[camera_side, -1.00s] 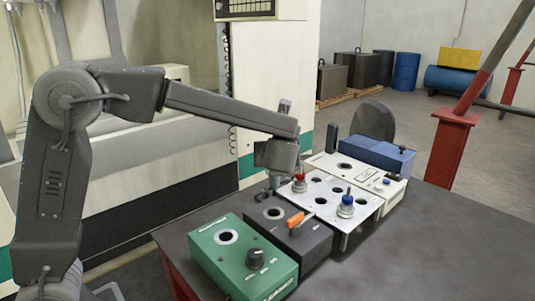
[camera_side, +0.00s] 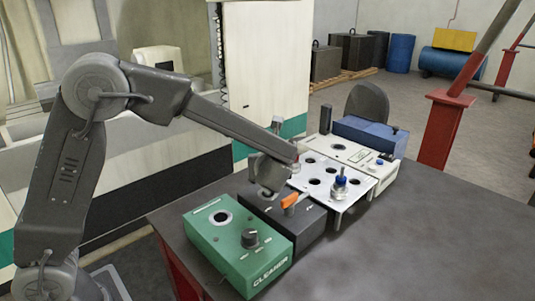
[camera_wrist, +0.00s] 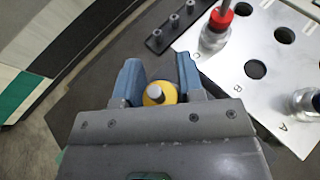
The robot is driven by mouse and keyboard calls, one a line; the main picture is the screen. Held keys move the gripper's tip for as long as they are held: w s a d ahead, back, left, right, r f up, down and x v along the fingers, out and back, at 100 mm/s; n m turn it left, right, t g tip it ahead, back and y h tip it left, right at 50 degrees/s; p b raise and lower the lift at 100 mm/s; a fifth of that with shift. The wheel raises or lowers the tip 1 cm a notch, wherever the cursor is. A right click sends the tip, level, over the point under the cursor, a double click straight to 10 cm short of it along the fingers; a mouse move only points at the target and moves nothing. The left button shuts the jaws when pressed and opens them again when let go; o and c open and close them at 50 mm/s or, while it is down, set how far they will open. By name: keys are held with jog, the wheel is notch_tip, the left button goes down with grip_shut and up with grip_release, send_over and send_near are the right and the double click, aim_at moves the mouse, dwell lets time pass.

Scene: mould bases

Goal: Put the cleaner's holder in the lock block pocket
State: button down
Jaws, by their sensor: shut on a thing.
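My gripper (camera_side: 268,190) is low over the dark block (camera_side: 312,222), which has an orange lever (camera_side: 289,201). In the wrist view its blue fingers (camera_wrist: 158,85) are shut on a holder with a yellow collar and grey tip (camera_wrist: 157,94). In the side view my gripper hides the held holder and the dark block's pocket, so I cannot tell whether the holder is in it. The green block (camera_side: 238,238) is marked CLEANER, and its round pocket (camera_side: 221,217) is empty.
A white plate with holes (camera_side: 352,209) lies to the right of my gripper. It bears a red-collared holder (camera_wrist: 217,28) and a blue-collared holder (camera_side: 340,184). A pale block (camera_side: 350,149) and a blue box (camera_side: 372,137) stand behind. The table's right front is clear.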

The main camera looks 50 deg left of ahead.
jog(key=shift+f, duration=1.8)
jog(key=c, duration=0.7)
grip_release()
jog(key=shift+f, duration=0.15)
jog(key=shift+o, duration=0.2)
jog(key=v, duration=1.4)
